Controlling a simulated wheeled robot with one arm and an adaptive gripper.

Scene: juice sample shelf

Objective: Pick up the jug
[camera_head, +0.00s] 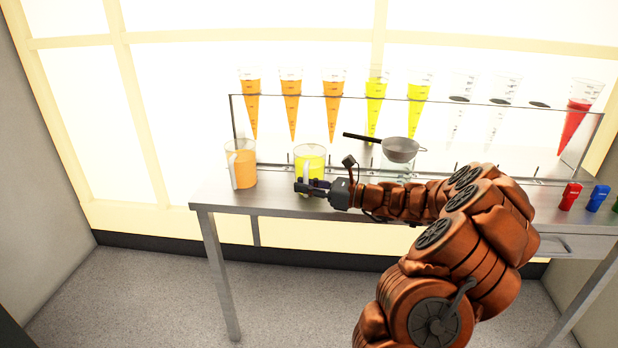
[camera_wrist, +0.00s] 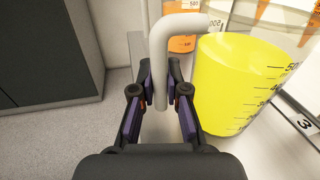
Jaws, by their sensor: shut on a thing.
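A jug of yellow liquid (camera_head: 311,155) stands at the front of the metal table, left of the middle. A second jug, with orange liquid (camera_head: 243,168), stands to its left. My gripper (camera_head: 303,187) is at the front of the yellow jug. In the wrist view the yellow jug (camera_wrist: 236,88) fills the right side, and its pale handle (camera_wrist: 182,48) comes down between the fingers of my gripper (camera_wrist: 160,90). The gripper is shut on that handle. The head view does not clearly show the jug's base, which is partly behind the gripper.
A clear rack (camera_head: 470,107) behind holds several cones of orange, yellow and red liquid, and some look nearly empty. A strainer (camera_head: 400,149) with a black handle rests right of the yellow jug. Red (camera_head: 570,196) and blue (camera_head: 597,198) clips lie at the table's right.

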